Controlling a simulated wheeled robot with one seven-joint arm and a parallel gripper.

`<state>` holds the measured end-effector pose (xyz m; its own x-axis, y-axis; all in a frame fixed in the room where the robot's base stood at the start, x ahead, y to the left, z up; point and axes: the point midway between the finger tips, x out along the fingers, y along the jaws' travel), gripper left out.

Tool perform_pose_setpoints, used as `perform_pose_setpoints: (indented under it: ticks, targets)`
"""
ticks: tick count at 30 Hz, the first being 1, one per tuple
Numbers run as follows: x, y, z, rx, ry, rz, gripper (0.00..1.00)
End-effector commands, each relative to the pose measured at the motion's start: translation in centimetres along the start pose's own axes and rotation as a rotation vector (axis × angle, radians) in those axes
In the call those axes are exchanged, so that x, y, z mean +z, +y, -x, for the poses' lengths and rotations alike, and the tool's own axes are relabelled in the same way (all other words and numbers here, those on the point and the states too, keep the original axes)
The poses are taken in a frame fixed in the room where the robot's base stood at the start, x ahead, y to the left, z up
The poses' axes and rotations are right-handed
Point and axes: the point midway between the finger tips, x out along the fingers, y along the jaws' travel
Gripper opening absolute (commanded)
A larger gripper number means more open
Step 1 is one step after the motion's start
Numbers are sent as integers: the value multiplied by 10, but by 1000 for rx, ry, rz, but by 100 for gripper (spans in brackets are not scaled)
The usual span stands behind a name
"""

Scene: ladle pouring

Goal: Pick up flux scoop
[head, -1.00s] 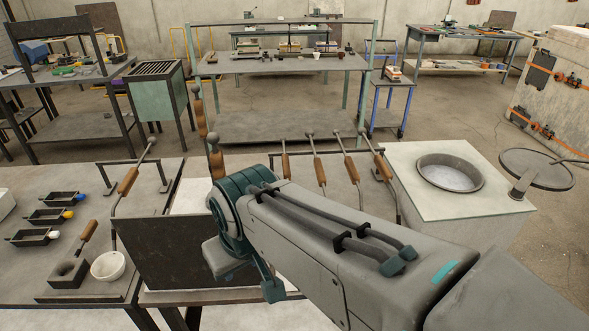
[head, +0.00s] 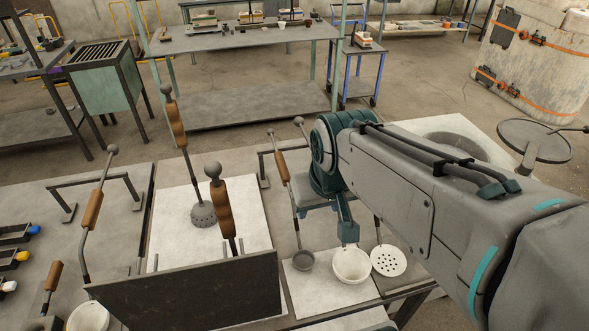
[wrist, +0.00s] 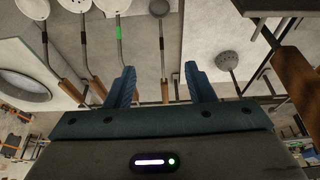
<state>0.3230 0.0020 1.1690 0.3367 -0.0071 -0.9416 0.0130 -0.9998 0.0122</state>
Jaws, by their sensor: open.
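I cannot tell for sure which tool is the flux scoop. In the head view a small dark cup (head: 303,261) hangs on a long handle with a wooden grip (head: 281,168). A white bowl ladle (head: 352,266) and a white perforated skimmer (head: 389,261) hang to its right. The dark cup also shows at the top of the wrist view (wrist: 159,7). My gripper (wrist: 160,86) is open, with nothing between its blue fingers. Handles of the hanging tools lie beyond the fingers in the wrist view. My arm covers part of the rack in the head view.
A dark upright plate (head: 190,291) stands at the front of the bench. Behind it are a dome-headed perforated tool (head: 204,214) and another wooden-handled tool (head: 222,209). At left are another ladle (head: 92,210) and small trays (head: 14,233). A round basin (head: 450,143) lies behind my arm.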

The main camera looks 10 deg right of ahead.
Motion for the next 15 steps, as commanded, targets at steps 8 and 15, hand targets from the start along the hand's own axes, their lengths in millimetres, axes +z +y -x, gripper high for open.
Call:
perform_pose_setpoints:
  ticks: [8, 15]
  targets:
    - [-101, 6, -45, 15, 10, -11, 49]
    - [-181, 7, -106, 9, 29, -11, 49]
